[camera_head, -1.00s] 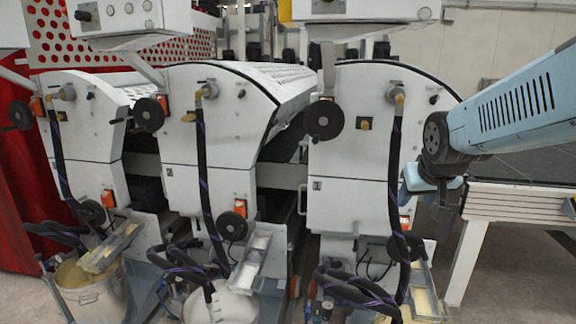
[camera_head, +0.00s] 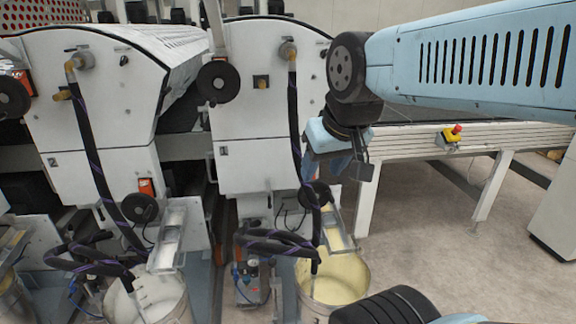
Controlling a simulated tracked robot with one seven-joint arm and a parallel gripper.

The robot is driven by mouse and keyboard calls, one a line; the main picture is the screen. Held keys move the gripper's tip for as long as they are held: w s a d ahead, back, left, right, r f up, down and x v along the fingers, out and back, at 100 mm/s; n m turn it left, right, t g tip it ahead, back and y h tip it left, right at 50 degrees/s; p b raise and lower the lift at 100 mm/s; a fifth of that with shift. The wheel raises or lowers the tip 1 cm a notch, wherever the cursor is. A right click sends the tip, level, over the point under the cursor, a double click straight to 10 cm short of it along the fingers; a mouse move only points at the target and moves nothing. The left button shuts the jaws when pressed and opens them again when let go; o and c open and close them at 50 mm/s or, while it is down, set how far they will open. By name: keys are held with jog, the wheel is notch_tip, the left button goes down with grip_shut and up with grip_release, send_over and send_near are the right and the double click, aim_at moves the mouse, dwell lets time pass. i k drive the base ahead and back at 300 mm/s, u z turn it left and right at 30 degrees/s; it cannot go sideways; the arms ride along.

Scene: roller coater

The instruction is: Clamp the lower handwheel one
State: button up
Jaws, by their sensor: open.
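The lower handwheel one (camera_head: 322,190) is a black disc low on the right side of the coater unit marked 1 (camera_head: 245,160). A dark hose passes in front of it and my gripper partly covers its top. My gripper (camera_head: 334,172) hangs from the light-blue arm with its fingers downward. It is open and appears empty. In the picture it is just above the handwheel; I cannot tell the gap in depth.
A larger black upper handwheel (camera_head: 219,83) sits higher on unit 1. Unit 2 (camera_head: 95,120) stands to the left. A bucket of yellowish coating (camera_head: 340,278) and a tray stand below. A conveyor table (camera_head: 470,138) with a red stop button is at right.

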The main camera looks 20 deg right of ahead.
aim_at(268, 187)
jog(key=z, duration=0.6)
jog(key=k, duration=0.65)
jog(key=z, duration=0.3)
jog(key=i, duration=1.2)
jog(key=u, duration=0.5)
